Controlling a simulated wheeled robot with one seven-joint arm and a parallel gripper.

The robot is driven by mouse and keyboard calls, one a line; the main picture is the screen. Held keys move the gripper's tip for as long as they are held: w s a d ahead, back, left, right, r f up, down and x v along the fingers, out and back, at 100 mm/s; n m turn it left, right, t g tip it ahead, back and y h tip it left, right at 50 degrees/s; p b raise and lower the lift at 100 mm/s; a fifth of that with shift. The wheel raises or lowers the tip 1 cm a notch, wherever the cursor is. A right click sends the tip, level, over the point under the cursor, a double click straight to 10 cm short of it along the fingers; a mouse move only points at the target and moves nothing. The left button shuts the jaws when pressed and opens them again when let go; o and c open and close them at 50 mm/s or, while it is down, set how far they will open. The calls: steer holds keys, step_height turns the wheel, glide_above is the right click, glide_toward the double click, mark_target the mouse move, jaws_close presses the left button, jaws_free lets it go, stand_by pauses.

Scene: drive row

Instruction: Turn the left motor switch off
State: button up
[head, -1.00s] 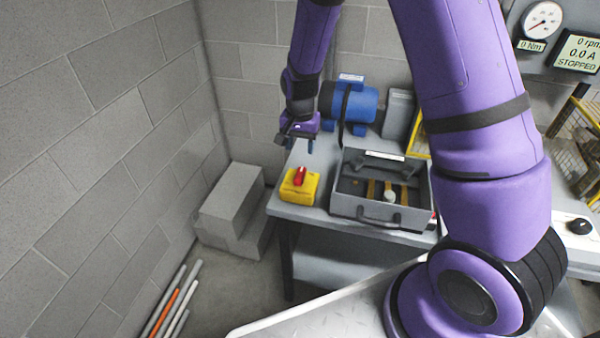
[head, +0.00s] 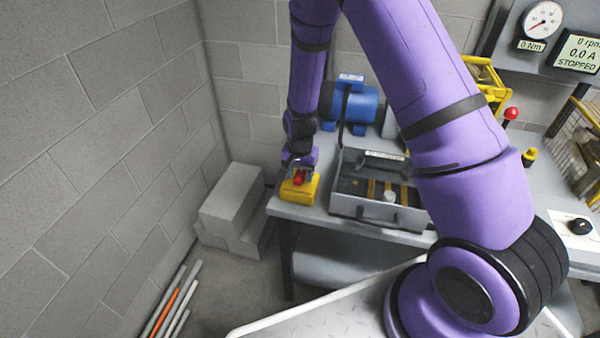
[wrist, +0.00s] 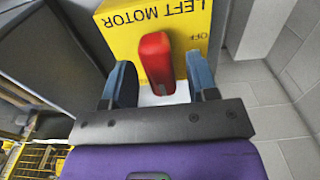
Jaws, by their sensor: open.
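The left motor switch is a yellow box (head: 303,194) with a red handle (head: 299,178), at the left front corner of the bench. In the wrist view the box (wrist: 195,18) reads "LEFT MOTOR", with "OFF" near its right edge, both upside down. The red handle (wrist: 157,60) points along the picture's vertical. My gripper (wrist: 163,90) is open, with one blue finger on each side of the handle and a visible gap at both. In the head view my gripper (head: 299,168) is right at the switch and partly covers it.
A grey open case (head: 380,205) stands just right of the switch. A blue motor (head: 350,106) sits behind it. Grey blocks (head: 232,210) stand on the floor to the left. A display (head: 580,52) reads 0 rpm, 0.0 A, STOPPED.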

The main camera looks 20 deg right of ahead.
steer(key=c, duration=0.9)
steer(key=shift+n, duration=0.3)
steer(key=n, duration=1.3)
steer(key=shift+n, duration=2.1)
